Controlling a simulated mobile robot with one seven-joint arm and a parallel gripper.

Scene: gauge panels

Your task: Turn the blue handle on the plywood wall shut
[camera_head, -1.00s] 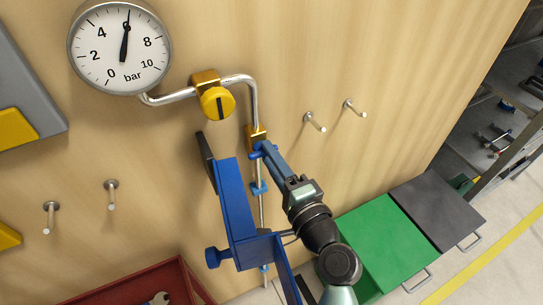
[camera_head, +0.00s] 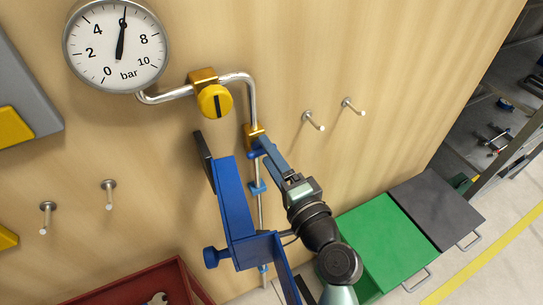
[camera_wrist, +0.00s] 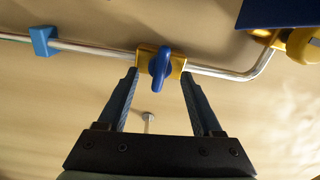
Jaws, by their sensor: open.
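The blue handle (camera_wrist: 160,67) sits on a brass valve body (camera_wrist: 147,56) on the steel pipe (camera_wrist: 95,51). Its long axis lies across the pipe. In the wrist view my gripper (camera_wrist: 158,78) is open, with one fingertip on each side of the handle and gaps showing between. In the head view my gripper (camera_head: 262,146) is at the brass valve, and its finger covers most of the blue handle (camera_head: 253,155). A gauge (camera_head: 117,45) at top left has its needle at about 6 bar.
A yellow knob (camera_head: 215,101) is on the pipe above. A large blue bracket (camera_head: 238,205) stands out just left of my gripper. Pegs (camera_head: 314,121) stick out of the plywood wall (camera_head: 400,60). A green box (camera_head: 385,240) and a red tray (camera_head: 135,285) are below.

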